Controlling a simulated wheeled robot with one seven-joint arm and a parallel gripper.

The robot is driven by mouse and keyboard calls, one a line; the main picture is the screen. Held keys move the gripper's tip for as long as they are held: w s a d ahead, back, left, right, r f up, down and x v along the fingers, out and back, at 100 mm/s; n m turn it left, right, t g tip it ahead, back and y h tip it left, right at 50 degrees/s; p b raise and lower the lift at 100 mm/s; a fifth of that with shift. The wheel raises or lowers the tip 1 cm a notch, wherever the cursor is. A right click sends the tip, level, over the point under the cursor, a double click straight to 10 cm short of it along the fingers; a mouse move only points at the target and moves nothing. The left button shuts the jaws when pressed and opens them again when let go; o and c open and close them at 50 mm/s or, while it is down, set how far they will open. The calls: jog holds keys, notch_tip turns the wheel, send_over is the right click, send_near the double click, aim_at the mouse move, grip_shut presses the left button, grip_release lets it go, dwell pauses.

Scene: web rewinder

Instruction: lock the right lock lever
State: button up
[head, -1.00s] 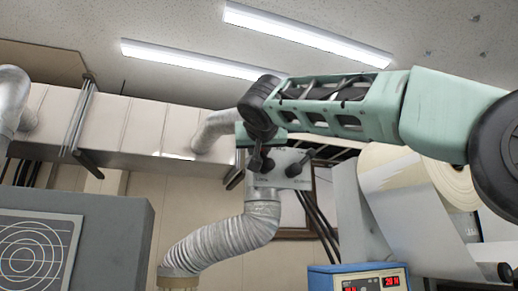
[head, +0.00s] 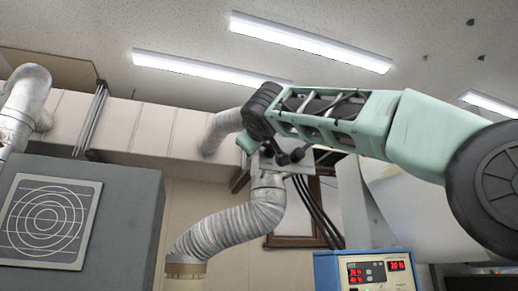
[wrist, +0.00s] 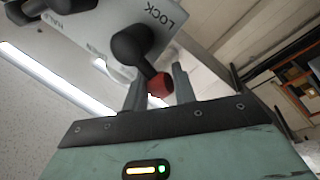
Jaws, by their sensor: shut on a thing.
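In the wrist view, a black lock lever with a red tip (wrist: 157,84) stands out from a pale panel (wrist: 105,22). The panel bears the words LOCK and HALF. My gripper (wrist: 158,88) is shut on this lever, with one finger on each side of the red tip. A second black lever (wrist: 28,12) shows at the upper left, apart from my fingers. In the head view, my gripper (head: 252,142) is at the panel beside black lever knobs (head: 297,155). Its fingers and the red tip are hidden there, so I cannot tell which knob is held.
A ribbed duct (head: 232,226) hangs below the panel. A grey cabinet (head: 125,225) with a circle-patterned plate stands at the left. A blue box (head: 325,272) with red displays is at the lower right. A large pale roll (head: 405,205) stands behind my arm.

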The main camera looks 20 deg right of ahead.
notch_tip(320, 180, down, 2)
jog(key=n+y+b, duration=0.1)
jog(key=n, duration=0.2)
jog(key=n+t+y+b, duration=0.1)
jog(key=n+b, duration=0.1)
jog(key=n, duration=0.1)
jog(key=shift+f, duration=0.2)
jog(key=shift+f+n, duration=0.1)
jog(key=shift+n, duration=0.3)
jog(key=o, duration=1)
jog(key=shift+a, duration=0.1)
jog(key=b+v, duration=0.9)
jog(key=v, duration=0.8)
jog(key=shift+s+b, duration=0.2)
jog(key=shift+b, duration=0.15)
jog(key=shift+f, duration=0.1)
